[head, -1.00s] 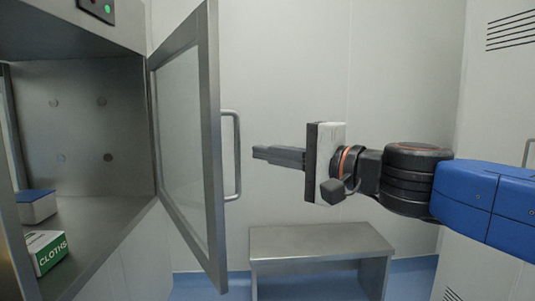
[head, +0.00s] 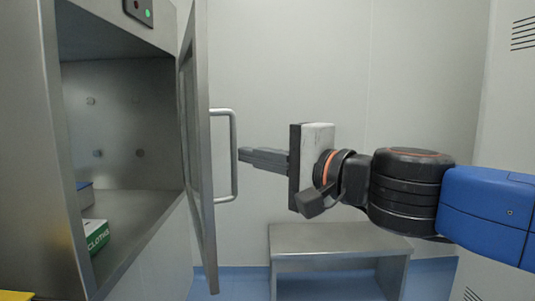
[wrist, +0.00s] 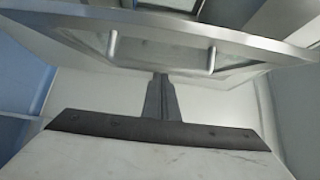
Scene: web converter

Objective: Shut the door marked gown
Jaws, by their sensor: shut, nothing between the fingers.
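The metal-framed glass door (head: 203,150) stands open from the steel cabinet (head: 62,150), seen almost edge-on in the head view. No gown marking is readable on it. Its D-shaped handle (head: 235,150) faces right. My gripper (head: 242,155) is shut and empty, its fingers pointing left at the handle bar at about mid-height. The tips look very close to the bar; I cannot tell whether they touch. In the wrist view the shut fingers (wrist: 160,80) point at the door (wrist: 165,30), between two handle posts.
A white-green cloths box (head: 96,236) and a blue-topped box (head: 84,194) sit inside the cabinet. A steel bench (head: 340,240) stands below my arm. A green light (head: 148,14) shows on the cabinet. A vented panel (head: 515,120) is at right.

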